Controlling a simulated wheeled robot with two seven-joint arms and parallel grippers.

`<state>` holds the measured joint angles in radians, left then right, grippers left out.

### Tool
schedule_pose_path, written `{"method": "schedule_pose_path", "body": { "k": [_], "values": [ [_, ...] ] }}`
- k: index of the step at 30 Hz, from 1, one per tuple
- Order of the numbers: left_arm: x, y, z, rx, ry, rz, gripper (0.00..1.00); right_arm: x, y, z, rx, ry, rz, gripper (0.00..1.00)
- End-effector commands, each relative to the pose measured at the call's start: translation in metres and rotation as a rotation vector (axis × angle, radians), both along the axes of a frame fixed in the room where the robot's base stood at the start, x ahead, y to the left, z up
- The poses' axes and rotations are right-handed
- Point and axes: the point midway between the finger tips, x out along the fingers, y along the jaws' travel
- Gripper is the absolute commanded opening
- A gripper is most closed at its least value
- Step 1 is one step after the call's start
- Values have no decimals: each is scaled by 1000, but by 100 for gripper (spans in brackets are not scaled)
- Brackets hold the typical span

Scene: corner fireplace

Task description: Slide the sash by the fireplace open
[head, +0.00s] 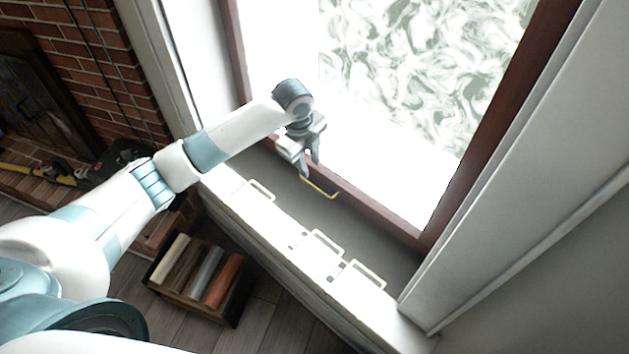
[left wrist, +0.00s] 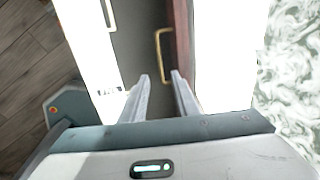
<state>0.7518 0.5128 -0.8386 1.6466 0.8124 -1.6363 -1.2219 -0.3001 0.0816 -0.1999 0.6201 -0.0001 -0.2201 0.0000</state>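The window sash (head: 430,236) has a red-brown frame around a bright pane with a swirled grey-green pattern. A thin brass handle (head: 318,188) sits on its lower rail; the handle also shows in the left wrist view (left wrist: 158,58). My left gripper (head: 309,172) reaches over the sill, close to the handle. My right gripper is not in view.
Below the sash is a grey sill strip (head: 370,235), then a white ledge with several brass handles (head: 327,242). A white frame (head: 520,180) borders the right. A wooden crate of coloured pieces (head: 237,300) stands on the floor. The brick fireplace (head: 85,60) is at left.

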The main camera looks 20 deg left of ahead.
Motion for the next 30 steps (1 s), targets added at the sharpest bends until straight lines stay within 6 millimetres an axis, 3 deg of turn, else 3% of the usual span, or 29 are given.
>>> {"method": "schedule_pose_path", "body": {
  "k": [16, 22, 30],
  "values": [
    [15, -8, -91, 0, 3, 1, 28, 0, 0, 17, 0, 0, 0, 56],
    [18, -8, -106, 0, 1, 0, 28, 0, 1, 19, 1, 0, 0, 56],
    [19, -8, -110, 0, 0, -1, 28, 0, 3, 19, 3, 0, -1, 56]
  ]
}}
